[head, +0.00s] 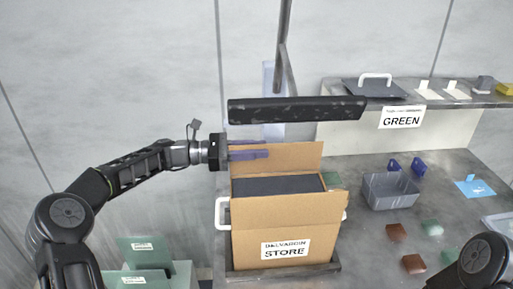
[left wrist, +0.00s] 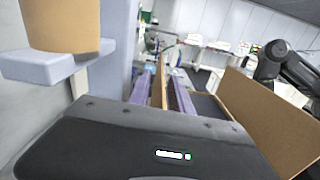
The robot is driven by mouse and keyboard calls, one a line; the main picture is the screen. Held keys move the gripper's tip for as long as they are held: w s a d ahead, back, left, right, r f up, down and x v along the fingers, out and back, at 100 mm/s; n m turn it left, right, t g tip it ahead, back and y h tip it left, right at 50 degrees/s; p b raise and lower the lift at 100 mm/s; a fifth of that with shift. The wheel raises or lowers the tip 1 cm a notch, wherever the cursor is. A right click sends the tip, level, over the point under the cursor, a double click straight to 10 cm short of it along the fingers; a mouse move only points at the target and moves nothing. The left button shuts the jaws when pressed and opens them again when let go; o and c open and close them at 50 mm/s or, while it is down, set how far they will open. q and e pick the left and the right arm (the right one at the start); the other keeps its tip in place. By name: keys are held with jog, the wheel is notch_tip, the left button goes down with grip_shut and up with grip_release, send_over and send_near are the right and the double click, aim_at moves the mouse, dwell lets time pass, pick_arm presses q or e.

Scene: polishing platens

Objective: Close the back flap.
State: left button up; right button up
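An open cardboard box (head: 245,248) with a "STORE" label stands on the bench. Its back flap (head: 300,155) stands up at the far side, and a front flap (head: 285,208) stands up at the near side. My left gripper (head: 268,149) is at the left end of the back flap, with its purple fingers pointing right. In the left wrist view the fingers (left wrist: 163,84) lie on either side of the flap's thin edge (left wrist: 160,82), spread apart with a gap. A dark slab (head: 278,184) lies inside the box. My right gripper is out of view.
A black bar (head: 296,109) hangs above and behind the box. A grey bin (head: 390,190) and several coloured blocks (head: 413,263) lie to the right. A raised shelf with a "GREEN" label (head: 401,117) is at the back right. Green boxes (head: 140,250) stand at lower left.

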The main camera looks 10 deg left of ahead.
pick_arm(q)
grip_shut()
dwell(1.4)
